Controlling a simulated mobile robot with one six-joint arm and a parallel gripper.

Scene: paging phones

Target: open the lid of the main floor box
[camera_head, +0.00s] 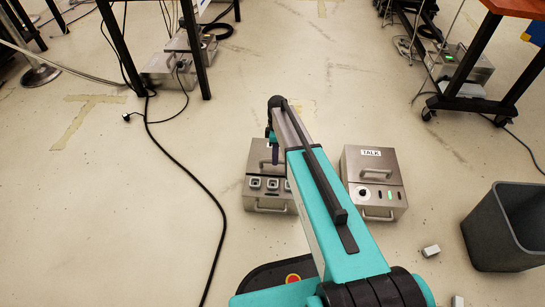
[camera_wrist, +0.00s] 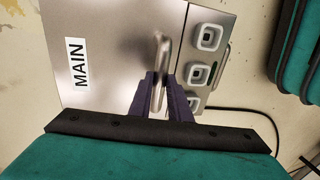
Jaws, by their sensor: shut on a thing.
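The main floor box (camera_head: 256,186) is a metal box on the floor, partly hidden behind my arm in the head view. In the wrist view its lid (camera_wrist: 107,52) carries a white label reading MAIN (camera_wrist: 76,62). The lid looks shut or nearly so; I cannot tell exactly. A metal handle (camera_wrist: 160,58) stands at the lid's edge, beside several white square sockets on the box. My gripper (camera_wrist: 164,80) has its purple fingers around this handle and is shut on it. In the head view my gripper (camera_head: 274,151) is over the box, mostly hidden by my arm.
A second metal box labelled TALK (camera_head: 371,165) stands close to the right. A dark bin (camera_head: 490,235) and small white blocks (camera_head: 431,250) lie further right. A black cable (camera_head: 190,177) runs along the floor at left. Table legs and more metal boxes (camera_head: 165,70) are behind.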

